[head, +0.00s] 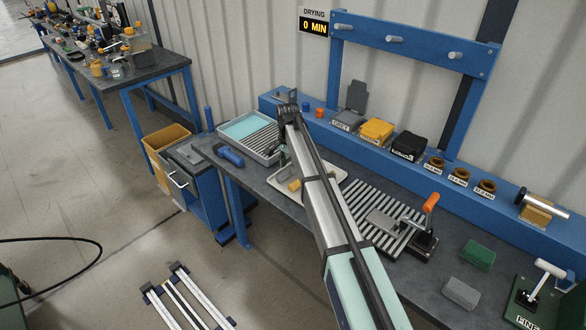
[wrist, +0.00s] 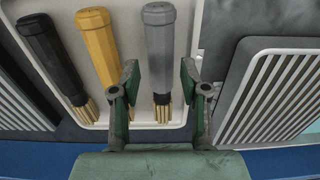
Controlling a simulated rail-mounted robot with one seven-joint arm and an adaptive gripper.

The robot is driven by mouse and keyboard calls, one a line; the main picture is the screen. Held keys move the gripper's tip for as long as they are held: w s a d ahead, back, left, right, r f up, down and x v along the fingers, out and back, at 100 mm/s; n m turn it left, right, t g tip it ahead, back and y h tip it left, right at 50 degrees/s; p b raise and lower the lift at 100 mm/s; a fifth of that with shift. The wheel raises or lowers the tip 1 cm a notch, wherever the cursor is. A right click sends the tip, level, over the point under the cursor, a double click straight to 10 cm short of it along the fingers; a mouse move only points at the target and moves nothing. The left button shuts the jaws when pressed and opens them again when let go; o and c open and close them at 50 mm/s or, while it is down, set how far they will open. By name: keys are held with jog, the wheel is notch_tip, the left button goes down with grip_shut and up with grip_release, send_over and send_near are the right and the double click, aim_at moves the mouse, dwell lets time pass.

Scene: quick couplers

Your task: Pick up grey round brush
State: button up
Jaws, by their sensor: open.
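The grey round brush (wrist: 160,50) lies in a pale tray (wrist: 128,28), its tan bristles pointing toward my gripper's base in the wrist view. A yellow brush (wrist: 97,45) and a black brush (wrist: 50,55) lie to its left in the same tray. My gripper (wrist: 159,77) is open. Its green fingers appear on either side of the grey brush, with the handle between them in the picture; I cannot tell the height gap or any contact. In the head view my arm covers much of the tray (head: 337,176), and the grey brush cannot be made out.
Slatted grey racks flank the tray in the wrist view, one at right (wrist: 275,95). In the head view, a basin with teal liquid (head: 243,127) stands left of the tray and a striped rack (head: 362,196) right. A blue object (head: 230,157) lies near the bench's left end.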

aim_at(288, 170)
jog(key=shift+f+p, duration=0.5)
jog(key=shift+f, duration=1)
grip_shut()
jog(key=shift+w+r, duration=0.1)
jog(key=shift+r, duration=0.1)
notch_tip(288, 170, up, 20)
jog(key=b, duration=0.5)
jog(key=shift+f, duration=0.15)
jog(key=shift+c, duration=2)
grip_release()
grip_shut()
